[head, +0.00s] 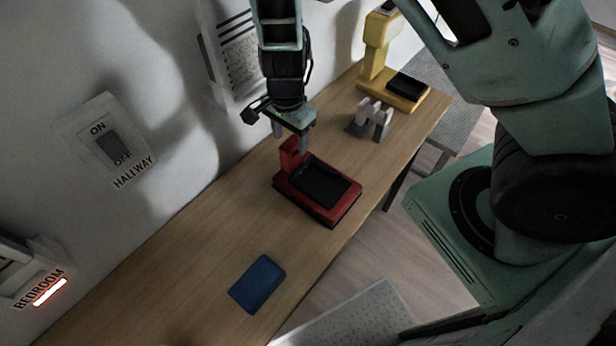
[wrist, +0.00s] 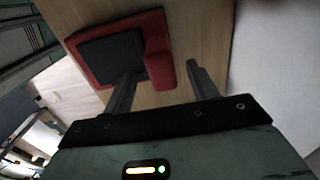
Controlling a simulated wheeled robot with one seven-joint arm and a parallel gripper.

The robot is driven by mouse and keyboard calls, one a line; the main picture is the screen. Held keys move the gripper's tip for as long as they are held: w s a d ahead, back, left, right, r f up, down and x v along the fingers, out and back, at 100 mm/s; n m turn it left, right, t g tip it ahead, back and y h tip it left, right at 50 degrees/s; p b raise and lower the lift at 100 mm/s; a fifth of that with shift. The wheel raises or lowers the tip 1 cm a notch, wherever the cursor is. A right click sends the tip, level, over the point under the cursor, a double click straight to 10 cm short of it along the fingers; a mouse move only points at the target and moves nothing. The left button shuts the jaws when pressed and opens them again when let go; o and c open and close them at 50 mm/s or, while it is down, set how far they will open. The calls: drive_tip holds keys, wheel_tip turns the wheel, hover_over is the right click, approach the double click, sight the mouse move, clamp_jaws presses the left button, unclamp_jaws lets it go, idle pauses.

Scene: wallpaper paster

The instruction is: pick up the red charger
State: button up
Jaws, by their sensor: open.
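The red charger (head: 335,212) stands on the wooden table, a flat red base with a dark pad on top and an upright red part at its back left. My gripper (head: 291,143) hangs over that upright part, fingers pointing down and apart. In the wrist view, the charger (wrist: 100,72) shows its dark pad and its upright red part (wrist: 158,58). The open fingers of my gripper (wrist: 158,78) appear on either side of the upright part, with nothing held. Whether a finger touches it, I cannot tell.
A blue flat object (head: 257,284) lies nearer on the wooden table (head: 180,270). A grey M-shaped piece (head: 371,119) and a yellow stand (head: 378,75) with a black pad are farther back. The wall with a switch (head: 112,147) borders the table's left side.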

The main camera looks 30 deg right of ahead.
drive_tip(key=f, duration=0.5)
drive_tip(key=shift+w+d, duration=0.15)
drive_tip(key=shift+d, duration=0.05)
drive_tip(key=shift+c, duration=0.4)
clamp_jaws()
idle(0.8)
